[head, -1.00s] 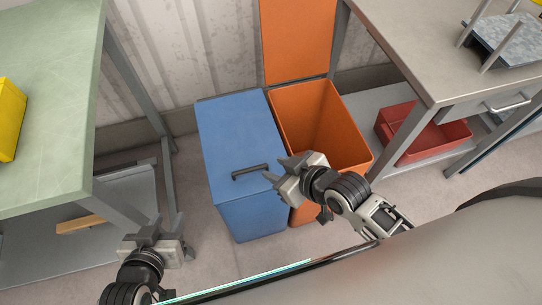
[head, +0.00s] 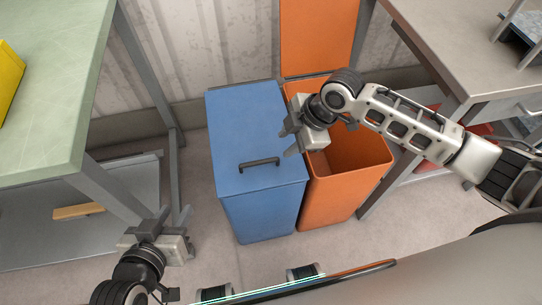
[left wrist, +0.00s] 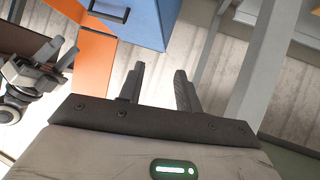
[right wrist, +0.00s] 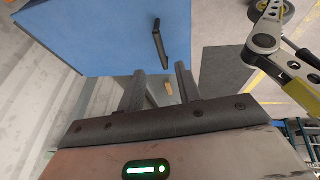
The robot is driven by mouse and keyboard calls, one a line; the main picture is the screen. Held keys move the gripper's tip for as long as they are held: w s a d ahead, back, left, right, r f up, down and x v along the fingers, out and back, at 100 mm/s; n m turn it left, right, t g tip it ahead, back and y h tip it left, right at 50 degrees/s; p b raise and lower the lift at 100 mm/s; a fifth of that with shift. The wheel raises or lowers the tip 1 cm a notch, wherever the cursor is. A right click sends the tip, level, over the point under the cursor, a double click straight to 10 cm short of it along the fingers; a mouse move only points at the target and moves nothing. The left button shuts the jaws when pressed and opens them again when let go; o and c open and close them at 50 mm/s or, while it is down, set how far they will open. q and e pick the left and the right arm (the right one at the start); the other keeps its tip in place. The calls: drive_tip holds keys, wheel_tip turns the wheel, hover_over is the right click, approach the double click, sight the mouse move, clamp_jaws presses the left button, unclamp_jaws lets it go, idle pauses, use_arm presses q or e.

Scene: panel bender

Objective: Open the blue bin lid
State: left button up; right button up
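The blue bin (head: 262,212) stands on the floor with its blue lid (head: 245,125) shut. A dark bar handle (head: 259,163) sits near the lid's front edge; it also shows in the left wrist view (left wrist: 110,10) and the right wrist view (right wrist: 159,42). My right gripper (head: 287,142) is open and empty, near the lid's right edge, behind and right of the handle. In the right wrist view its fingers (right wrist: 160,82) are apart, with the lid beyond them. My left gripper (head: 156,222) is open and empty, left of the bin and apart from it.
An orange bin (head: 345,185) stands right beside the blue one, its lid (head: 316,35) raised. A green-topped table (head: 45,90) is on the left and a grey workbench (head: 440,45) on the right. A corrugated wall (head: 195,50) is behind. Floor is clear in front of the bins.

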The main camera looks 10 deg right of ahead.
sight(267, 160)
drive_tip(key=b+x, duration=0.1)
drive_tip(key=x, duration=0.8)
drive_tip(key=shift+a+f, duration=0.15)
drive_tip(key=shift+f, duration=0.2)
drive_tip(key=shift+c, duration=0.3)
clamp_jaws()
drive_tip(key=shift+w+r, duration=0.1)
